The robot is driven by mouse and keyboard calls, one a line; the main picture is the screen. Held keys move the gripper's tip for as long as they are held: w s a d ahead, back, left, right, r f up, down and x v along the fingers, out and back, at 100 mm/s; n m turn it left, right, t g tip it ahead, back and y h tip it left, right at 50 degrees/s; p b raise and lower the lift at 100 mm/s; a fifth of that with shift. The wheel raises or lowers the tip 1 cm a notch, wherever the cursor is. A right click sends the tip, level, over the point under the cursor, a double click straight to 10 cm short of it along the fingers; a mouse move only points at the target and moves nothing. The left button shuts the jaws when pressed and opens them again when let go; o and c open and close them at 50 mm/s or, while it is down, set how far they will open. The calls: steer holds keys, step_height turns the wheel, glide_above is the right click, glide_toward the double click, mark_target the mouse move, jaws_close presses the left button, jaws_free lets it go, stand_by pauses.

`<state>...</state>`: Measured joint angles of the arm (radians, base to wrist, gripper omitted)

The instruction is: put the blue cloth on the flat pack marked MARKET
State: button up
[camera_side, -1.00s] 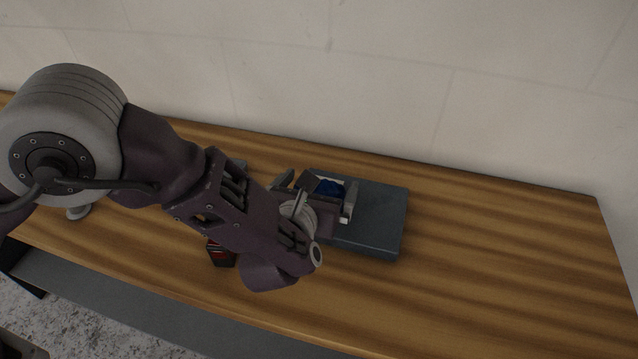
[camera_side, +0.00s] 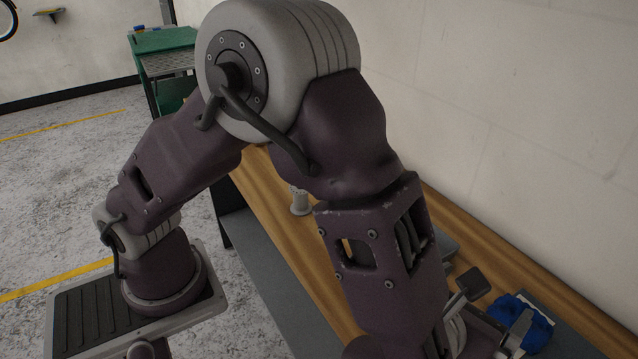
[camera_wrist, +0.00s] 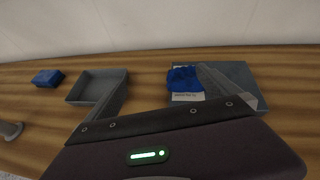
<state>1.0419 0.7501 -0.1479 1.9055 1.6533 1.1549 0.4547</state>
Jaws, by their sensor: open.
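The blue cloth (camera_wrist: 184,78) lies crumpled on the left part of a dark grey flat pack (camera_wrist: 238,76). A white label (camera_wrist: 187,97) shows at the cloth's near edge; its print is too small to read. In the side view the cloth (camera_side: 508,308) is partly behind a finger. My gripper (camera_wrist: 162,76) is open. In the wrist view its right finger is close beside the cloth and overlaps the pack; I cannot tell whether it touches. The left finger is well away from the cloth. In the side view my gripper (camera_side: 497,304) is partly cut off.
A grey open tray (camera_wrist: 113,75) stands left of the pack, partly behind my left finger. A dark blue block (camera_wrist: 47,78) lies left of it. A grey cylindrical piece (camera_wrist: 9,130) stands at the left. The wall rises behind the wooden bench. Bare bench separates tray and pack.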

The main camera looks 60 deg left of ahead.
steer(key=s+a+r+n+g+y, duration=0.1)
steer(key=s+a+r+n+g, duration=0.15)
steer(key=a+n, duration=0.45)
steer(key=s+a+r+n+g+y, duration=0.2)
steer(key=s+a+r+n, duration=0.15)
steer(key=a, duration=0.55)
steer(key=s+a+r+n+g+y, duration=0.1)
steer(key=s+a+r+n+g, duration=0.2)
steer(key=a+n, duration=0.5)
steer(key=s+r+n+h, duration=0.4)
steer(key=s+n, duration=0.8)
steer(key=n, duration=0.3)
steer(key=shift+s+h, duration=0.15)
steer(key=shift+h, duration=0.75)
